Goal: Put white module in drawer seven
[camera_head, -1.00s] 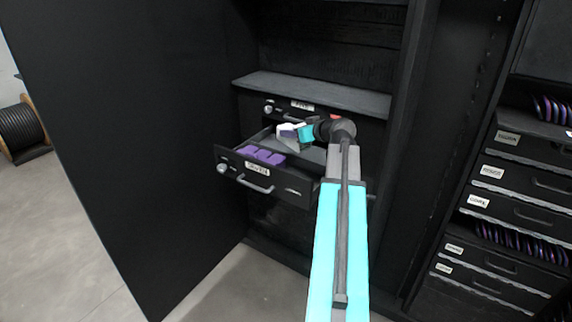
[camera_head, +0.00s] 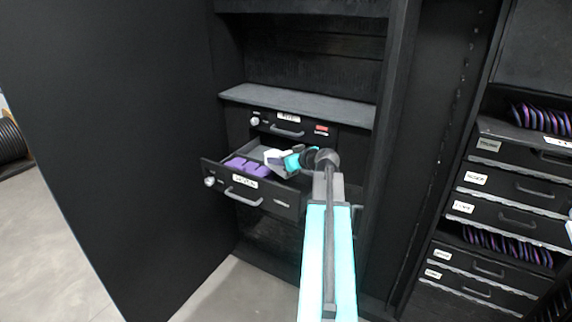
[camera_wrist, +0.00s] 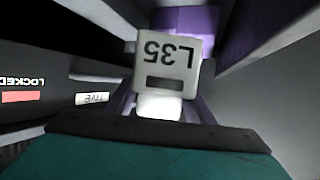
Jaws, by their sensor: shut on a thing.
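A white module (camera_head: 272,155) marked "L35" is held by my gripper (camera_head: 284,159) over the open drawer (camera_head: 256,200). The module also shows close up in the wrist view (camera_wrist: 165,62), with its label upside down. My gripper is shut on it. The module sits low, around the drawer's rim level, beside the purple modules; I cannot tell whether it touches the drawer floor. The open drawer's front label is too small to read surely. Several purple modules (camera_head: 246,167) lie in its left front part; a purple piece (camera_wrist: 186,20) shows behind the white module in the wrist view.
A shut drawer (camera_head: 287,127) labelled "FIVE", with a red "LOCKED" mark, is above the open one, under a grey shelf (camera_head: 300,104). A large black cabinet door (camera_head: 110,150) stands at the left. A second drawer stack (camera_head: 500,215) stands at the right.

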